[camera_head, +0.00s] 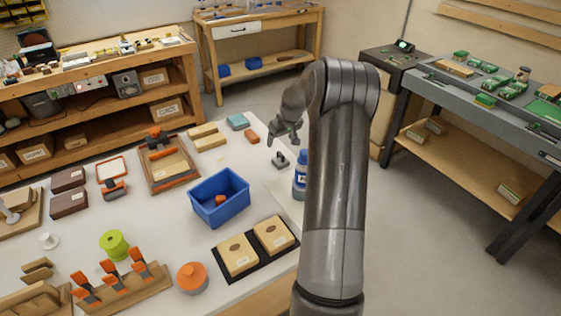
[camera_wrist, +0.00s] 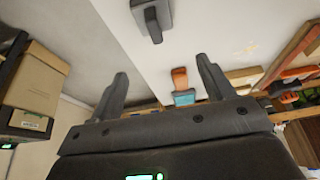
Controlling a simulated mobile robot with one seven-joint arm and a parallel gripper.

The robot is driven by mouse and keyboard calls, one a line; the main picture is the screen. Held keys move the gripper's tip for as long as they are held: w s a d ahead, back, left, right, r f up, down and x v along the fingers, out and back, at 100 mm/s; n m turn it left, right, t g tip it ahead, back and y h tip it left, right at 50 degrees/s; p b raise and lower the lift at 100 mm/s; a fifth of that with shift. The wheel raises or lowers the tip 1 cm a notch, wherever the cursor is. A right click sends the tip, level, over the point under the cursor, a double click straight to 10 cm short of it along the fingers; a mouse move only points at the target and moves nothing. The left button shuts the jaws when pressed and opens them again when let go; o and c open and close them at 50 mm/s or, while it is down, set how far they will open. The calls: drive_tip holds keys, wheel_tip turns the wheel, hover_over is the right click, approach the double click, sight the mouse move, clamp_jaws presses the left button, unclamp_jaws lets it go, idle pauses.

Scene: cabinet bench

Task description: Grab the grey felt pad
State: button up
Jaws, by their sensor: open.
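The grey felt pad is most likely the small dark grey piece (camera_head: 281,161) with a raised grip, lying on the white bench top near its right edge. A like grey piece shows at the top of the wrist view (camera_wrist: 150,14), ahead of my fingers and apart from them. My gripper (camera_head: 284,135) is over the far right part of the bench, just beyond the grey piece in the head view. Its two fingers stand wide apart in the wrist view (camera_wrist: 162,86), with nothing between them.
A blue bottle (camera_head: 300,182) stands close by, partly hidden behind my arm. A teal piece (camera_head: 238,121) and a red-brown block (camera_head: 251,136) lie left of my gripper. A blue bin (camera_head: 205,208) stands nearer. Bare bench surrounds the grey piece.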

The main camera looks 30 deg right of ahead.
sight(281, 153)
wheel_tip(281, 153, down, 6)
drive_tip(key=shift+r, duration=0.25)
drive_tip(key=x, duration=0.4)
drive_tip(key=shift+s+f, duration=0.2)
drive_tip(key=shift+s, duration=0.05)
drive_tip(key=shift+c, duration=0.3)
drive_tip(key=c, duration=1)
